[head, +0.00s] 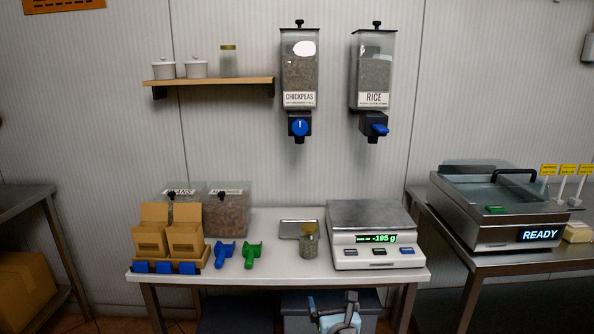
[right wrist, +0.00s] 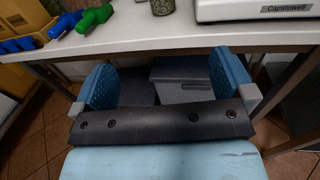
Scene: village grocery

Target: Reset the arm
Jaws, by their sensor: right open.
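My right gripper (head: 335,311) is at the bottom of the head view, in front of and below the table's front edge. In the right wrist view its two blue fingers (right wrist: 160,82) are wide apart with nothing between them. Its arm runs out of the head view at the bottom. My left gripper is in neither view.
The white table (head: 285,268) carries a scale (head: 371,217) reading -195 g, a jar (head: 309,246), a small tray (head: 290,229), blue (head: 224,254) and green (head: 252,256) tools, and cardboard boxes (head: 150,240). Grey bins (right wrist: 190,72) stand underneath. A sealing machine (head: 487,240) is at right.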

